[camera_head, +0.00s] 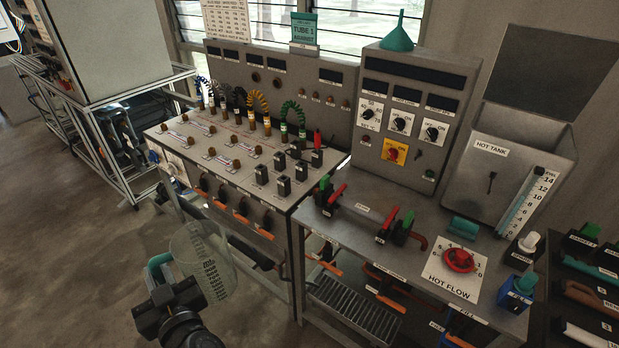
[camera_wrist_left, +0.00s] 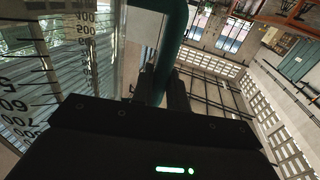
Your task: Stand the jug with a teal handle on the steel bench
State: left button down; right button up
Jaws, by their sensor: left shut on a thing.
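The jug (camera_head: 207,262) is clear, with dark graduation marks and a teal handle (camera_head: 158,262). My left gripper (camera_head: 163,280) is shut on the handle and holds the jug in the air, slightly tilted, in front of the white-topped panel bench. In the left wrist view the teal handle (camera_wrist_left: 173,45) runs between the fingers, and the marked wall of the jug (camera_wrist_left: 78,65) fills the left side. The grey steel bench (camera_head: 345,232) is to the right of the jug, apart from it. My right gripper is not in view.
The panel bench (camera_head: 240,185) with plugs and cables is at left. Open floor (camera_head: 70,250) lies left of the jug.

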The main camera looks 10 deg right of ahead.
aim_at(349, 179)
jog(key=z, duration=0.35)
jog(key=i, duration=0.75)
jog(key=z, duration=0.95)
jog(key=i, duration=0.35)
jog(key=z, duration=0.3)
